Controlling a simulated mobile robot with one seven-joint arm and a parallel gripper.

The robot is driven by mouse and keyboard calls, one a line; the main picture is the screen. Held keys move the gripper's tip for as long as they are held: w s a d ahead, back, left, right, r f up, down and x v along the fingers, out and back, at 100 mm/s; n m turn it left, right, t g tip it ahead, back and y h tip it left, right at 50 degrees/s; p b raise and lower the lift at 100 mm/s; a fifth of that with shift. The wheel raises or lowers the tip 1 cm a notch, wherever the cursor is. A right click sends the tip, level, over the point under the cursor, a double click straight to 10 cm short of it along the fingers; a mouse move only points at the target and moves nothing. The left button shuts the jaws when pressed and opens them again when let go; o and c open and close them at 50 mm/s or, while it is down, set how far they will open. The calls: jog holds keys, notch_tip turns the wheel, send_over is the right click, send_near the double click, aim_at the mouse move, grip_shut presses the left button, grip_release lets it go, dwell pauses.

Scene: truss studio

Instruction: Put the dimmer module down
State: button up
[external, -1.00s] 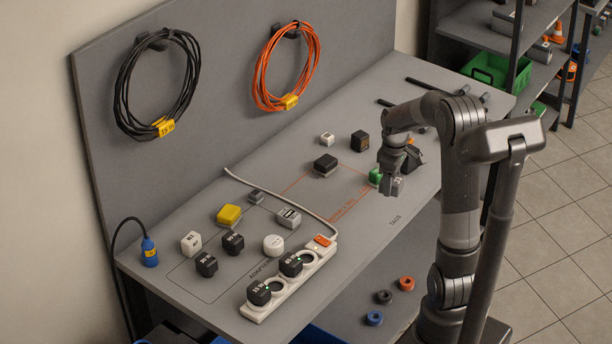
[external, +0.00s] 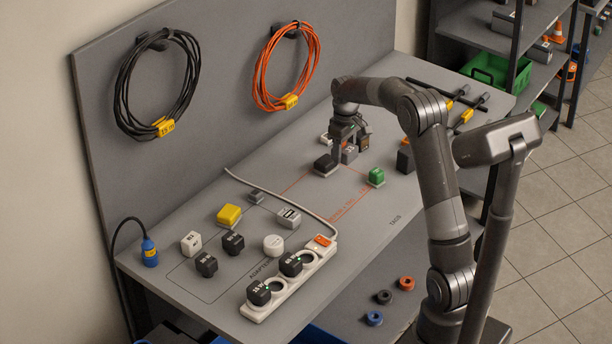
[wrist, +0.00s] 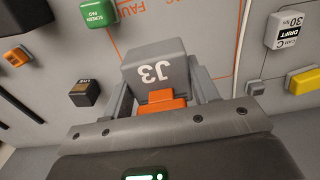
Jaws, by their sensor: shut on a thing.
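In the external view my gripper (external: 343,150) is at the back middle of the bench, shut on this block (external: 349,155), which is mostly hidden by the fingers. A black block on a grey base (external: 324,164) is just left of it. I cannot tell whether the held block touches the bench top.
A dark block (external: 405,158) is further right. A yellow block (external: 229,215), several adapters and a white power strip (external: 318,258) lie to the left. The bench's front right is clear.

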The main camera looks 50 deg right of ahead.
send_over(302, 190)
notch_tip(302, 190, down, 7)
jog(key=shift+f, duration=2.05)
jog(key=o, duration=1.2)
jog(key=shift+f, duration=0.15)
